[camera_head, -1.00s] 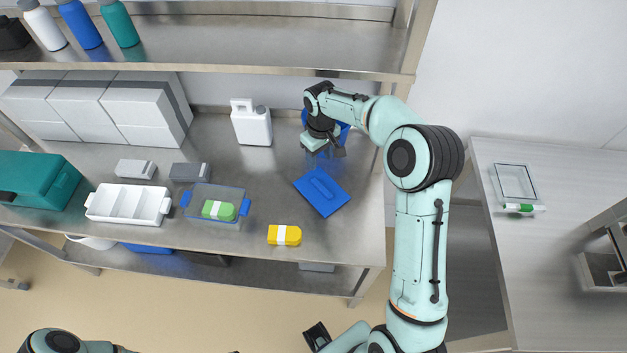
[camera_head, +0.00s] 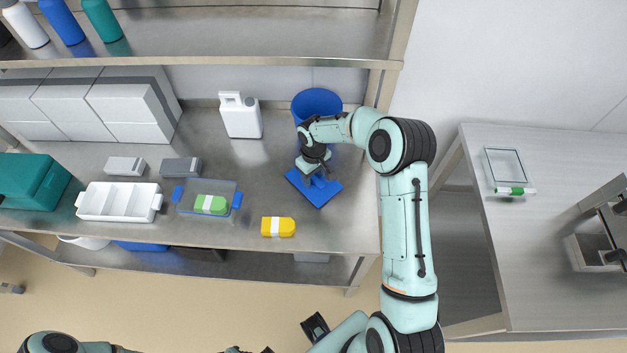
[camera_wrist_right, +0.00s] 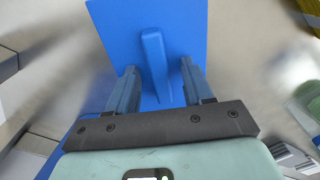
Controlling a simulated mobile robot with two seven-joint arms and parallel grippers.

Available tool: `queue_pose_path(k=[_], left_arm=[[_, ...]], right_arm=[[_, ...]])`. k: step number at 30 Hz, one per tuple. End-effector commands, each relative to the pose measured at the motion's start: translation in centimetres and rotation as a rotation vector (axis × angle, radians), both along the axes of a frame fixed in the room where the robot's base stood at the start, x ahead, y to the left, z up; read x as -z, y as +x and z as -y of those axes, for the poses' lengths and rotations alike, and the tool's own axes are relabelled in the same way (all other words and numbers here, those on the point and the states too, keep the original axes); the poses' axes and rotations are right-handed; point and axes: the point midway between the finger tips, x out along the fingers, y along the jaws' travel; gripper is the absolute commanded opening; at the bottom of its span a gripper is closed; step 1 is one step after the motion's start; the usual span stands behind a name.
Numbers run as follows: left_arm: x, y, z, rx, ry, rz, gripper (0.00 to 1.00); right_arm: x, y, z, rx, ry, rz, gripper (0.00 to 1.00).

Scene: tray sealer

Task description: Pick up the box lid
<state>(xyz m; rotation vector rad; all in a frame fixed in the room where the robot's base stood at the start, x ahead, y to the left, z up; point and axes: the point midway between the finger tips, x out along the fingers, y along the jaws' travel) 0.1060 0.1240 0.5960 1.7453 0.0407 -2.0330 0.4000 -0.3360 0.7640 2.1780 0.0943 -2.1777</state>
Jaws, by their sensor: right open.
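The box lid is a flat blue plate with a raised bar handle (camera_wrist_right: 156,65), lying on the steel table. In the head view the lid (camera_head: 324,193) is partly covered by my right gripper (camera_head: 313,178), which is over its upper left part. In the right wrist view my right gripper (camera_wrist_right: 160,90) is open, with one finger on each side of the bar handle and a gap showing on both sides. The clear box with blue clips (camera_head: 212,211) stands to the left on the table. My left arm shows only at the bottom edge; its gripper is not clearly seen.
A blue bin (camera_head: 316,102) stands behind my right wrist and a white jug (camera_head: 240,116) to its left. A yellow block (camera_head: 278,227) lies near the front edge. A white divided tray (camera_head: 119,216) is further left. The table between jug and yellow block is clear.

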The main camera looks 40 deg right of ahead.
Motion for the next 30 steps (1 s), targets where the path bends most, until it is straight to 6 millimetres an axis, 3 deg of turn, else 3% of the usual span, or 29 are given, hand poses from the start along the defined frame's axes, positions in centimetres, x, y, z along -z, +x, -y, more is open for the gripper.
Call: queue_pose_path(k=[5,10,23,30], left_arm=[[0.0,0.0,0.0,0.000,0.000,0.000,0.33],[0.0,0.0,0.0,0.000,0.000,0.000,0.33],[0.0,0.0,0.0,0.000,0.000,0.000,0.33],[-0.2,0.1,0.0,0.000,0.000,0.001,0.33]], right_arm=[[0.0,0.0,0.0,0.000,0.000,0.000,0.51],[0.0,0.0,0.0,0.000,0.000,0.000,0.00],[-0.6,0.0,0.0,0.001,-0.001,0.001,0.00],[-4.0,0.1,0.1,0.000,-0.003,0.005,0.00]])
